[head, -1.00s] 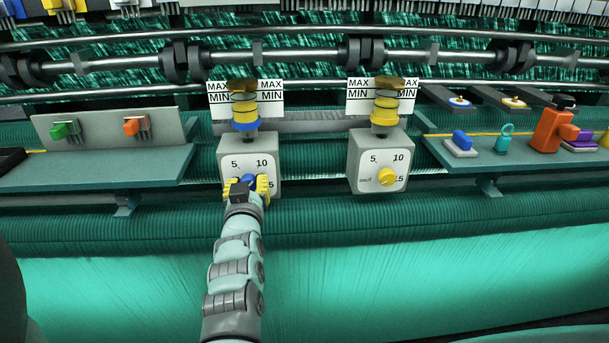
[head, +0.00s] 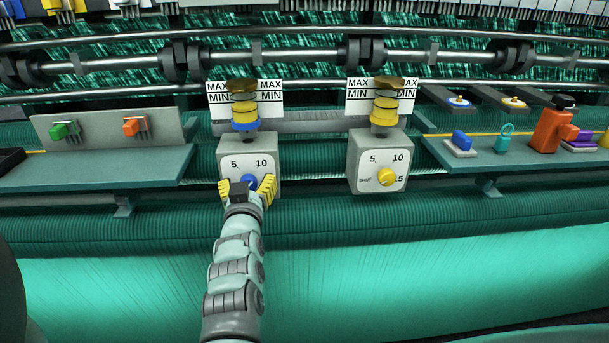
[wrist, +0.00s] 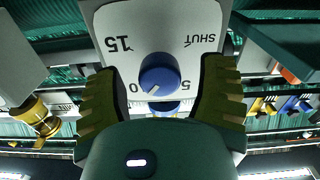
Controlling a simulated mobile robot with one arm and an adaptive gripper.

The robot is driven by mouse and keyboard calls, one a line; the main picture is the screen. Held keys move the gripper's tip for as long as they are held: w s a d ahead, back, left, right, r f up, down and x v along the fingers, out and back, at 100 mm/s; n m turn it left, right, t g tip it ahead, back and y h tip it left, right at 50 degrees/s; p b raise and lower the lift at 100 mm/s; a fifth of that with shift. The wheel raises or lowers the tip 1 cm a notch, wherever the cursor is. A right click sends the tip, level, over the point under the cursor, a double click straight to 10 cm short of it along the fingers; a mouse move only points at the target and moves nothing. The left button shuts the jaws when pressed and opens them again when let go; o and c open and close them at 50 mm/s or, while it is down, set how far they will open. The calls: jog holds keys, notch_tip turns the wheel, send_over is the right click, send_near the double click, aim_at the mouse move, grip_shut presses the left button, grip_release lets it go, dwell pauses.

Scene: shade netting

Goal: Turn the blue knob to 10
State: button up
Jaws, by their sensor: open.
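The blue knob (head: 248,182) sits on the white dial face of the left grey box (head: 229,151). In the wrist view, which shows the dial upside down, the knob (wrist: 160,75) has a white pointer mark at its lower left, toward the partly hidden 10 label. The 5, 15 and SHUT labels are readable there. My gripper (head: 248,188) is open, with one yellow finger on each side of the knob. In the wrist view a gap shows between the knob and each finger of my gripper (wrist: 162,95).
A similar grey box (head: 357,158) with a yellow knob (head: 387,177) stands to the right. Shelves with small coloured parts flank the boxes, left (head: 90,170) and right (head: 510,170). Green netting (head: 420,270) spreads below.

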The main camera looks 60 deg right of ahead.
jog(key=v, duration=1.2)
jog(key=shift+r, duration=0.1)
dwell(0.4)
